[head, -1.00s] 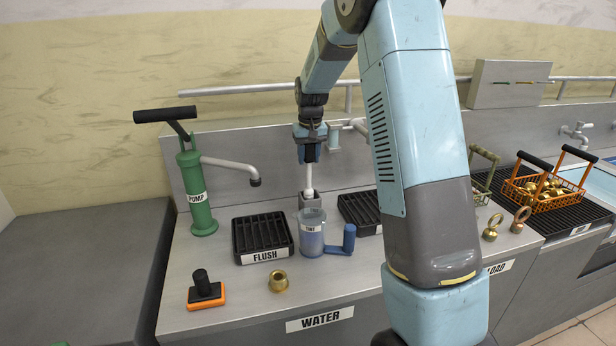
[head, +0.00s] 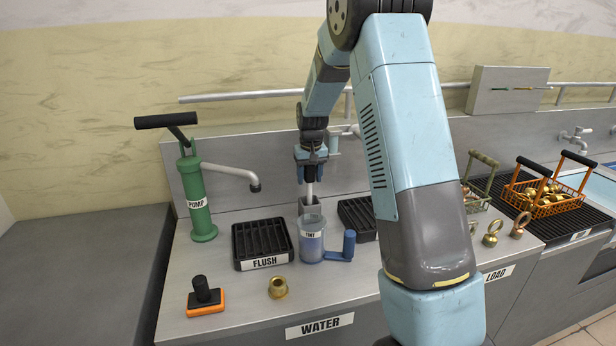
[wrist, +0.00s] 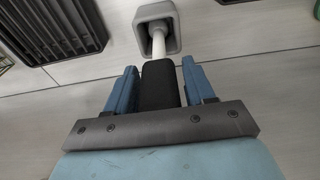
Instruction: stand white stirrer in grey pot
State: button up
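The white stirrer (head: 310,189) stands upright with its lower end inside the grey pot (head: 306,209). In the wrist view its white shaft (wrist: 159,44) runs from a black grip (wrist: 160,84) into the square mouth of the pot (wrist: 142,12). My gripper (head: 311,178) is above the pot, around the top of the stirrer. In the wrist view the fingers (wrist: 160,75) stand on both sides of the black grip and look spread, with narrow gaps beside it. The clear tint jug in front hides the lower pot.
The tint jug (head: 312,246) with a blue handle stands close in front of the pot. Black racks flank it, the flush rack (head: 262,243) at left and another (head: 358,218) at right. A green pump (head: 198,200) stands at left, its spout (head: 235,171) reaching toward the pot.

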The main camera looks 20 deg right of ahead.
jog(key=shift+o, duration=0.9)
jog(key=shift+r, duration=0.1)
jog(key=r, duration=0.7)
jog(key=s+r, duration=0.1)
jog(key=r, duration=0.2)
jog(key=shift+s+r, duration=0.1)
jog(key=shift+r, duration=0.15)
jog(key=s+r+t, duration=0.1)
jog(key=s+r, duration=0.5)
jog(key=s, duration=0.4)
jog(key=s+r+t, duration=0.1)
jog(key=s+r, duration=0.5)
jog(key=s, duration=0.3)
jog(key=s+f+t, duration=0.2)
jog(key=s, duration=1.9)
jog(key=shift+a+f, duration=0.2)
